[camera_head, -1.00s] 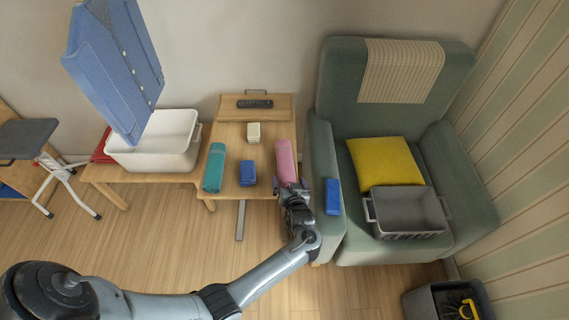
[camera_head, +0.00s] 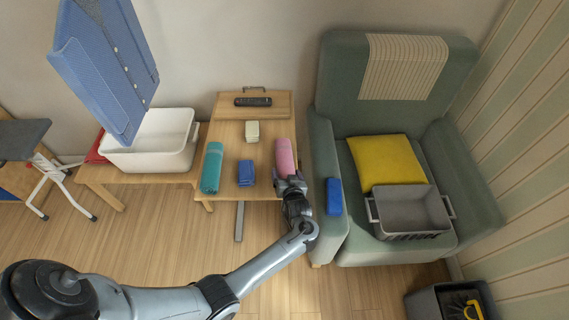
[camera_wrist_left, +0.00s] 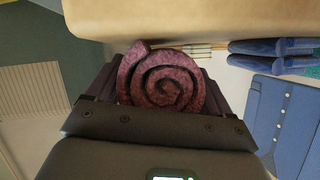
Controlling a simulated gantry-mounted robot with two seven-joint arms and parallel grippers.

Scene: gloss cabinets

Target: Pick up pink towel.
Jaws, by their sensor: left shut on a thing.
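The pink towel (camera_head: 285,156) is rolled up and lies lengthwise near the right edge of the small wooden table (camera_head: 228,142). My left gripper (camera_head: 290,184) is at the towel's near end and shut on it. In the left wrist view the towel's spiral end (camera_wrist_left: 162,82) sits between the two dark fingers. Whether the towel is lifted off the table cannot be told. My right gripper is not in view.

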